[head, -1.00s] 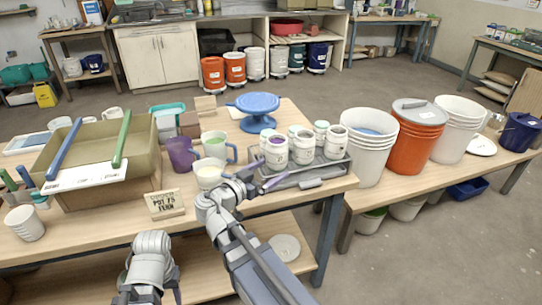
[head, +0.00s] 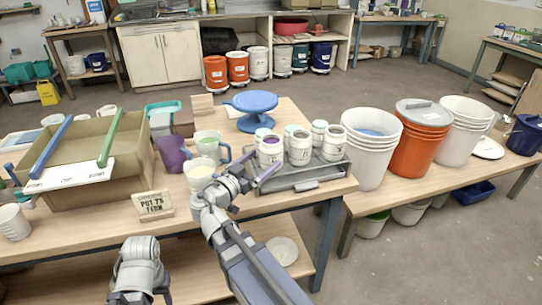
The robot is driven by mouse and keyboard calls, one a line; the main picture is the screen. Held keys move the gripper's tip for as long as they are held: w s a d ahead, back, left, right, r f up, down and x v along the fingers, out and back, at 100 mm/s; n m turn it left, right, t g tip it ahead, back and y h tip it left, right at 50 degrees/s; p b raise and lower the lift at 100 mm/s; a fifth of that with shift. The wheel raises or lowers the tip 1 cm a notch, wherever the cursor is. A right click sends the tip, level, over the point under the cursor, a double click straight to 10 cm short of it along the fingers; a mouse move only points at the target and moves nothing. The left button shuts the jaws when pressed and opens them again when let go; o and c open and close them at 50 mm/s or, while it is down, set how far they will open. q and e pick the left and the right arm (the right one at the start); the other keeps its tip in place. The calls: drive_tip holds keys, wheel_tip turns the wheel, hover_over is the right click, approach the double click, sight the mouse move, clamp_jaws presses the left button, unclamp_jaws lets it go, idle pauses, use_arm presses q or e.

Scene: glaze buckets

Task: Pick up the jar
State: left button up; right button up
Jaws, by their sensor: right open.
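Several white lidded jars with labels stand in a grey metal tray (head: 300,180) on the wooden table. The front-left jar (head: 270,150) has dark purple on its top, and another jar (head: 300,148) stands just right of it. Further jars (head: 333,143) are at the right and behind. My right gripper (head: 256,170) is open at the tray's left end, in front of the front-left jar. One finger overlaps that jar's lower part in the picture; I cannot tell whether they touch.
A white mug (head: 199,178), a pale mug (head: 208,146) and a purple pitcher (head: 172,153) stand left of my right gripper. A blue turntable (head: 255,103) is behind the jars. A sign (head: 153,205) stands at the front edge. White buckets (head: 369,150) stand right.

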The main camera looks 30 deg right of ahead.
drive_tip(key=x, duration=0.5)
clamp_jaws()
idle(0.8)
